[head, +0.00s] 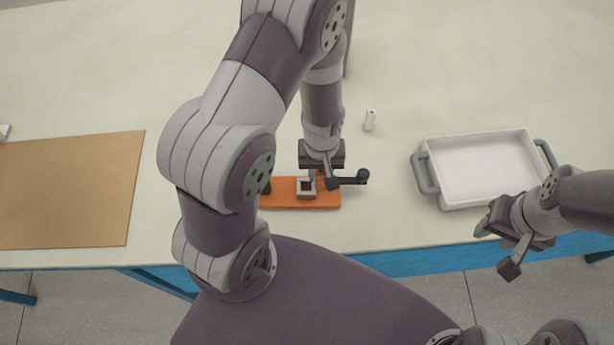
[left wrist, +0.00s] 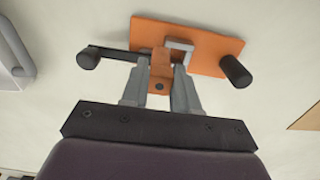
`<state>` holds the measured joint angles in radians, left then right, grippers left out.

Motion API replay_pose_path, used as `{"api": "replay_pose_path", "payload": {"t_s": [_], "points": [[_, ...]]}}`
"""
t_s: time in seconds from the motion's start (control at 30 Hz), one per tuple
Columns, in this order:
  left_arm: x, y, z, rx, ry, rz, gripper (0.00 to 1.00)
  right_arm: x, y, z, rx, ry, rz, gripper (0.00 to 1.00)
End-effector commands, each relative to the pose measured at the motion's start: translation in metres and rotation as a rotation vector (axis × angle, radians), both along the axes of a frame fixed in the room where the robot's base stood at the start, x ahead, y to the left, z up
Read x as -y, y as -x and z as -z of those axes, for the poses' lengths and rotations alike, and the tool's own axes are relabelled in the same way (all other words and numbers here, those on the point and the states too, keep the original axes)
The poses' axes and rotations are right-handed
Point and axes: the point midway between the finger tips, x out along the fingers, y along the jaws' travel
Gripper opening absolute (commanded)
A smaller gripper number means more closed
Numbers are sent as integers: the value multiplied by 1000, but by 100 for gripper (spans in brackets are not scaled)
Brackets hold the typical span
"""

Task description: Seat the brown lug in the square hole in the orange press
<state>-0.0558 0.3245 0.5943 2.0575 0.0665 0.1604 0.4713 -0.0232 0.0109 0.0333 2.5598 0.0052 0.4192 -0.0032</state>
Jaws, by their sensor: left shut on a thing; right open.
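The orange press (head: 325,201) lies flat near the table's front edge in the head view. It has a small grey square frame (head: 306,195), a black lever with a knob (head: 362,176) on the right and a black post at its left. My left gripper (head: 313,180) is over the press, beside the grey frame. In the left wrist view, the left gripper (left wrist: 160,85) is shut on the brown lug (left wrist: 160,70), close to the press (left wrist: 215,55). I cannot tell whether the lug is inside the square hole. My right gripper (head: 500,245) is open and empty near the front edge.
A white tray (head: 482,204) with grey handles stands at the right. A small white object (head: 370,120) stands behind the press. A brown board (head: 70,190) lies at the left. The table behind the press is mostly clear.

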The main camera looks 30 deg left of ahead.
Motion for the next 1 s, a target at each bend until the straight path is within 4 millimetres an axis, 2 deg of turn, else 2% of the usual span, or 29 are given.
{"api": "replay_pose_path", "payload": {"t_s": [0.03, 0.1, 0.2, 0.43, 0.83, 0.87, 0.9, 0.93, 1.0], "points": [[-13, 0, 7, -1, 0, -8, 0, 0, 0, -2, 0, 0, 0, 43], [-25, 0, 15, 0, 0, -4, 0, 0, 0, 0, 0, 0, 0, 43], [-34, 0, 21, 1, 0, 0, 0, 0, 0, 0, 0, 0, 0, 43], [-36, 0, 60, 1, 0, 3, 0, 0, 0, 8, 0, 0, 0, 43], [-36, 0, 67, 3, -1, 2, 0, 0, 0, 12, 0, 0, 0, 43], [-36, 0, 66, 2, 0, 2, 33, 0, 0, 12, 0, 0, 0, 43], [-36, 0, 65, 2, 0, 2, 46, 0, 0, 10, 0, 0, 0, 43], [-36, 0, 65, 2, 0, 2, 55, 0, 0, 10, 0, 0, 0, 43], [-36, 0, 65, 2, 0, 2, 55, 0, 0, 10, 0, 0, 0, 43]]}}
